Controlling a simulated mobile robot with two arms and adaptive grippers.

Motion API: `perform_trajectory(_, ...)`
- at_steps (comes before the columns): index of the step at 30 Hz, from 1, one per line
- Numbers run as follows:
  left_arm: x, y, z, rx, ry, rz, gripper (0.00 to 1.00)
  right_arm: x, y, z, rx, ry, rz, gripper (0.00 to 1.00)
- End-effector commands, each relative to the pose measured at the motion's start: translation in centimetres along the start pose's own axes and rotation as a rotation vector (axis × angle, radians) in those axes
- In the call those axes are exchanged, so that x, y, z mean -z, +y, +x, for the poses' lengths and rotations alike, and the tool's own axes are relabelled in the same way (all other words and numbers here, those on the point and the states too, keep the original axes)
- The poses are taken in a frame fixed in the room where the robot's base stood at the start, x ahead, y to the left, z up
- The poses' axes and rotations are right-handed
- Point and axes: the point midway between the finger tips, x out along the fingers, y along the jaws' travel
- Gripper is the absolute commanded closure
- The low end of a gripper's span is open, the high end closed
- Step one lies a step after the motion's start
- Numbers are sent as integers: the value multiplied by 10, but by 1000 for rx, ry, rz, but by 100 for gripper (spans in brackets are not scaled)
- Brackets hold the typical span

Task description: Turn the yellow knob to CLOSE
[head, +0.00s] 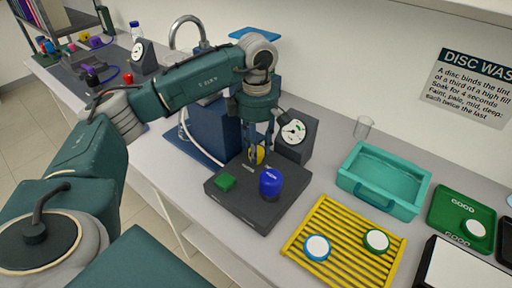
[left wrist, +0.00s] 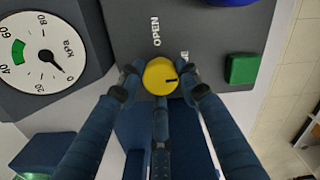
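The yellow knob (head: 259,155) sits on the dark control box (head: 233,204), partly hidden by my left gripper (head: 257,150). In the left wrist view the knob (left wrist: 160,77) shows a short dark mark running from its middle toward the right. The word OPEN (left wrist: 156,32) is printed above it; a second label (left wrist: 185,57) is partly covered by a finger. My left gripper's fingers (left wrist: 160,82) stand around the knob, on both sides and below it. They are very close to it; I cannot tell if they press on it. My right gripper is not in view.
A blue knob (head: 270,183) and a green button (head: 225,183) share the box. A kPa gauge (head: 294,132) stands behind, its needle near 0 in the wrist view. A yellow rack (head: 325,212) with two discs and a teal tray (head: 345,178) are to the right.

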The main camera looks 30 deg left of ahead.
Motion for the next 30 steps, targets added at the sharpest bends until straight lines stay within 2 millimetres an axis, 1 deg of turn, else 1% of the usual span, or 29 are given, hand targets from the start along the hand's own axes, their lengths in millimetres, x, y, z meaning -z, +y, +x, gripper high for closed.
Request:
perform_trajectory(1,-3,3,-4,-12,-10,0,57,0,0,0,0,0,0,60)
perform_trajectory(2,-2,3,-4,-11,-9,0,51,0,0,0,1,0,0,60)
perform_trajectory(3,-2,2,-4,-10,-8,0,48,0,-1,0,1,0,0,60)
perform_trajectory(11,-1,1,-2,-4,-3,0,48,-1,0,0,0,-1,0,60)
perform_trajectory(14,-1,1,-7,-3,-3,0,48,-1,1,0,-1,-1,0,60)
perform_trajectory(17,-2,2,-21,-6,-4,0,48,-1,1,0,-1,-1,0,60)
perform_trajectory(27,-3,2,-94,-8,-5,0,48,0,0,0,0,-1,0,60)
perform_trajectory(30,-2,2,-109,-9,-4,0,48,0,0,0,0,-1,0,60)
